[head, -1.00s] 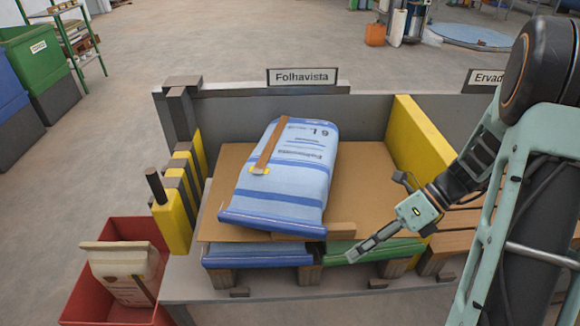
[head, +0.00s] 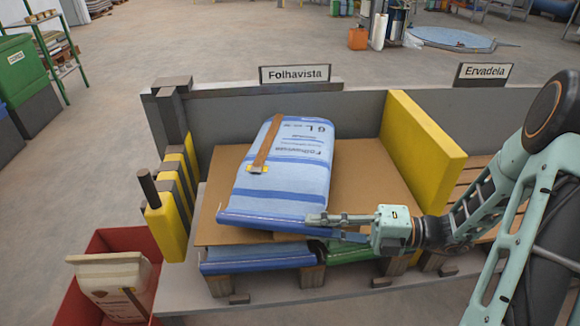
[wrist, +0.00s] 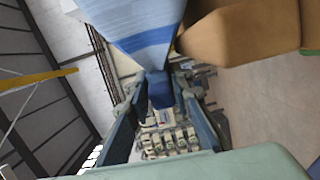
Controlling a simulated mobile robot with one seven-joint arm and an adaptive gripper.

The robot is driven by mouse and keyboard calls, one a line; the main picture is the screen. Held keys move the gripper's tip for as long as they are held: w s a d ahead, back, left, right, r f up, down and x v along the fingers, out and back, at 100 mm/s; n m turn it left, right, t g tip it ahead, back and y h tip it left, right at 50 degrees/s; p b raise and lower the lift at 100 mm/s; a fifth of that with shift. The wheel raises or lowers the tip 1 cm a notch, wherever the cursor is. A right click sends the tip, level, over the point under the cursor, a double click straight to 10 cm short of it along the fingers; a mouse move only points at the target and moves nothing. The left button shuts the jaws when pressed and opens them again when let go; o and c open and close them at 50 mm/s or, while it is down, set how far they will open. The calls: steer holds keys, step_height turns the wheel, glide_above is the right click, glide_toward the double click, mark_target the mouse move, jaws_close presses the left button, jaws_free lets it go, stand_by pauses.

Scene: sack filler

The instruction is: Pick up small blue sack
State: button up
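The small blue sack (head: 285,165), marked 6 L and with a brown strap, lies tilted on a cardboard sheet (head: 225,170) under the Folhavista sign. My gripper (head: 330,227) is at the sack's near right corner, with one finger above its dark blue hem and the other lower. In the wrist view the hem (wrist: 160,90) of the sack (wrist: 145,30) shows between the two fingers. The fingers look open, with small gaps beside the hem. The far side of the sack's underside is hidden.
Another blue sack (head: 255,258) and a green sack (head: 352,251) lie below the cardboard. A yellow divider (head: 425,135) stands at right and yellow posts (head: 167,222) at left. A red bin (head: 75,292) holds a cream sack (head: 110,282).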

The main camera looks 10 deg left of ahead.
mark_target(297, 224)
steer(key=a, duration=0.1)
steer(key=a+b, duration=0.1)
steer(key=a, duration=0.2)
steer(key=shift+s+a+f, duration=0.2)
steer(key=shift+a+f, duration=0.05)
steer(key=shift+a, duration=0.1)
jaws_close()
steer(key=shift+r, duration=0.15)
